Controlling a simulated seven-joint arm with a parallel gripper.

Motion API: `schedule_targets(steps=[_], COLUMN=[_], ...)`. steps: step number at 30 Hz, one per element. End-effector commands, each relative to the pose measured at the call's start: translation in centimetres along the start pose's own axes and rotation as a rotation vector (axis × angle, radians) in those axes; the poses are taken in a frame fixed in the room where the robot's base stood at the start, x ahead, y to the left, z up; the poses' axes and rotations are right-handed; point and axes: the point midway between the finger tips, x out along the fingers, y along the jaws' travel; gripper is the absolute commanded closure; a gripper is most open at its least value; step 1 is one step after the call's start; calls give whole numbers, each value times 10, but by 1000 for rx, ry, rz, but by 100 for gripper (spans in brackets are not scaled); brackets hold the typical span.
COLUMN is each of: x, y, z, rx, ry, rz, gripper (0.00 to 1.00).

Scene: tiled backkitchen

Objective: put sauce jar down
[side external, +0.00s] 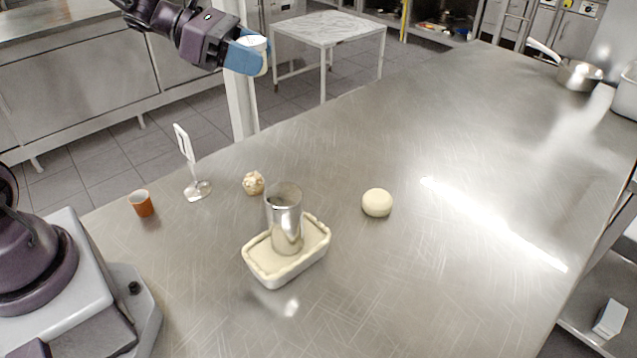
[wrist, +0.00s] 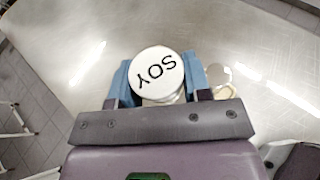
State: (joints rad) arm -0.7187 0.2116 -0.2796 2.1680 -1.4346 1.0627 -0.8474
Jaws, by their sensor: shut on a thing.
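The sauce jar is a white round jar whose lid reads SOY (wrist: 157,68) in the wrist view. My gripper (wrist: 160,82) is shut on it, with a blue finger on each side. In the side external view my gripper (side external: 246,56) is raised at the top, beyond the counter's far left edge in the picture. The white jar (side external: 256,42) shows there between the blue fingers, partly covered by them. It is held up in the air, clear of the steel counter (side external: 430,270).
A metal cylinder (side external: 285,215) stands in a cream-filled dish (side external: 285,276). Near it are a dough ball (side external: 377,203), a small knobbly pale item (side external: 253,183), a sign stand (side external: 187,150) and an orange cup (side external: 141,204). The counter's middle and right are mostly clear; a saucepan (side external: 578,76) stands far back.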

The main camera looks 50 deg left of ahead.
Motion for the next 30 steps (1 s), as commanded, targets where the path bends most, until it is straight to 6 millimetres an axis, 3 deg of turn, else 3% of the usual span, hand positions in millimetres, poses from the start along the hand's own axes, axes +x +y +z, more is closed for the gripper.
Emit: schedule_targets(steps=[1, 14, 21, 30], x=[5, 34, 57, 75], y=[-1, -3, -3, 4], z=[-13, -84, -139, -168], rx=[-12, -9, -10, 1], ry=[3, 2, 2, 2], rz=[-11, -16, -16, -15], gripper=[81, 81, 81, 81])
